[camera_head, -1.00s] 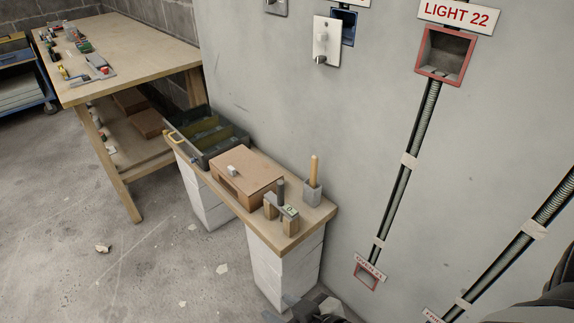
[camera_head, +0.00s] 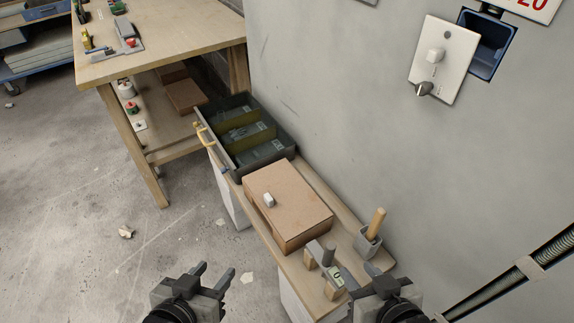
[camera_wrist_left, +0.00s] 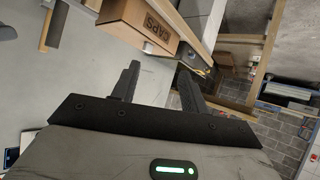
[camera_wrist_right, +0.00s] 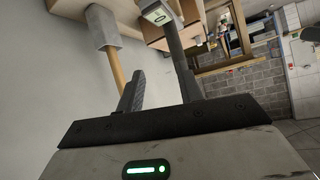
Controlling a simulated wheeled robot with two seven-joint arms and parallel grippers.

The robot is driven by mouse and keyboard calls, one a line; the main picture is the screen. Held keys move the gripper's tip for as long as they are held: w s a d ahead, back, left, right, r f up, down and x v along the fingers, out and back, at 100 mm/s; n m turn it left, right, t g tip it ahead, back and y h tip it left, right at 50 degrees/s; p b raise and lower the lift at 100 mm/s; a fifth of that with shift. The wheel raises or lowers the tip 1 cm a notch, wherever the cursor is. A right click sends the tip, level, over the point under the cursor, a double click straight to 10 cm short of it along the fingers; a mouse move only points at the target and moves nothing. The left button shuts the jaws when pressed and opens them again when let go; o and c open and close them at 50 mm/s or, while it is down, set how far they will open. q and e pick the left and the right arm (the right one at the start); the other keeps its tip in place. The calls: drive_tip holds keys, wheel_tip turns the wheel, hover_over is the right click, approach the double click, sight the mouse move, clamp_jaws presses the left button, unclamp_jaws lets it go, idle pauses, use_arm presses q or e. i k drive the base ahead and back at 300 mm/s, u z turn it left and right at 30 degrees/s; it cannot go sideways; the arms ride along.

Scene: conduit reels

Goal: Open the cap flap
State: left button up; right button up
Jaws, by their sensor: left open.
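The brown box (camera_head: 290,225) stands on the narrow bench, its flat top flap (camera_head: 295,190) lying shut. A small pale knob (camera_head: 268,200) sits on the flap near its left edge. In the left wrist view the box (camera_wrist_left: 118,22) shows the word CAPS on its side. My left gripper (camera_head: 212,274) is open and empty, in front of the bench and apart from the box. My right gripper (camera_head: 372,282) is open and empty near the bench's right end, below the box in the picture; its fingers show apart in the right wrist view (camera_wrist_right: 155,85).
A dark tray with green-yellow dividers (camera_head: 262,122) stands behind the box. A grey stand with a numbered tag (camera_head: 337,277) and a grey cup holding a wooden handle (camera_head: 368,243) are close to my right gripper. The wall bounds the right side; open floor lies left.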

sight(291, 203)
drive_tip(key=k, duration=0.45)
drive_tip(key=u, duration=1.35)
drive_tip(key=i, duration=2.75)
drive_tip(key=z, duration=3.9)
drive_tip(key=i, duration=0.5)
